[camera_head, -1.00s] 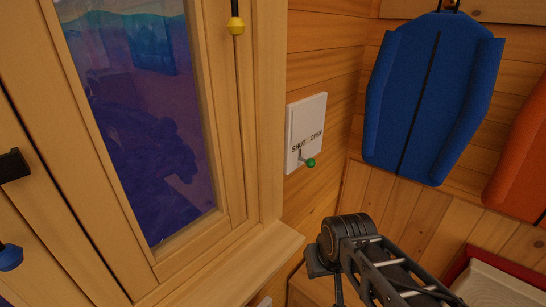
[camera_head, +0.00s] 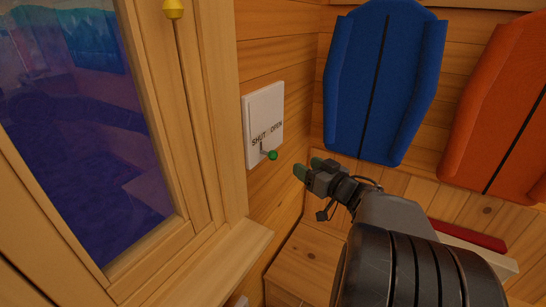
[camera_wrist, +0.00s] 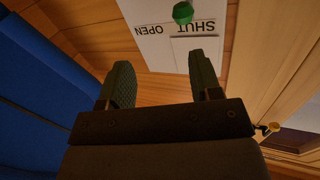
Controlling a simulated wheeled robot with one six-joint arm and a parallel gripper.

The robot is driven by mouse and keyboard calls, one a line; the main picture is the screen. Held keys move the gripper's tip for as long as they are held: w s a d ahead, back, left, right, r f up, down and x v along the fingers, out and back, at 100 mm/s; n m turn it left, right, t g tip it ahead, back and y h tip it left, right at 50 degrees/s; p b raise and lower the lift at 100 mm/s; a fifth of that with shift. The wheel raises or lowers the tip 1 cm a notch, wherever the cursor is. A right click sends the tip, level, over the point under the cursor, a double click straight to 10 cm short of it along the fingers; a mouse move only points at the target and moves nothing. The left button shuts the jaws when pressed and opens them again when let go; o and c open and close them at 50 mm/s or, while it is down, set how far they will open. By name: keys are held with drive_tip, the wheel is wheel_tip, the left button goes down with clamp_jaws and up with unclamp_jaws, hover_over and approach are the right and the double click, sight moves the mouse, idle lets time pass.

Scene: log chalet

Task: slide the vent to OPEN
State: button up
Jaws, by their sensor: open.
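The vent is a white plate (camera_head: 262,110) on the log wall, marked SHUT on the left and OPEN on the right. Its green knob (camera_head: 272,155) sticks out low on the plate on a short stem, on the SHUT side. In the wrist view the plate (camera_wrist: 148,55) appears upside down, with the green knob (camera_wrist: 183,13) at the top edge by the word SHUT. My gripper (camera_head: 307,168) is open and empty, to the right of the knob and apart from it. Its two fingers (camera_wrist: 160,78) also show in the wrist view, pointing toward the plate.
A framed window (camera_head: 85,130) with a wooden sill (camera_head: 225,262) lies left of the vent. A yellow knob (camera_head: 173,8) on a rod is on the window frame. Blue (camera_head: 385,80) and orange (camera_head: 500,110) padded panels hang on the right wall. Air between gripper and plate is clear.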

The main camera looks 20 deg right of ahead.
sight(277, 157)
drive_tip(key=w+a+y, duration=0.1)
drive_tip(key=w+a, duration=0.1)
drive_tip(key=w, duration=0.1)
drive_tip(key=w+a+y, duration=0.1)
drive_tip(key=w+a, duration=0.1)
drive_tip(key=w, duration=0.2)
drive_tip(key=w+a, duration=0.1)
drive_tip(key=w, duration=0.2)
drive_tip(key=shift+w+a+f+n+g+y+p, duration=0.2)
drive_tip(key=shift+w+a+n+g+y+p, duration=0.1)
drive_tip(key=shift+a+n+y, duration=0.1)
clamp_jaws()
idle(0.5)
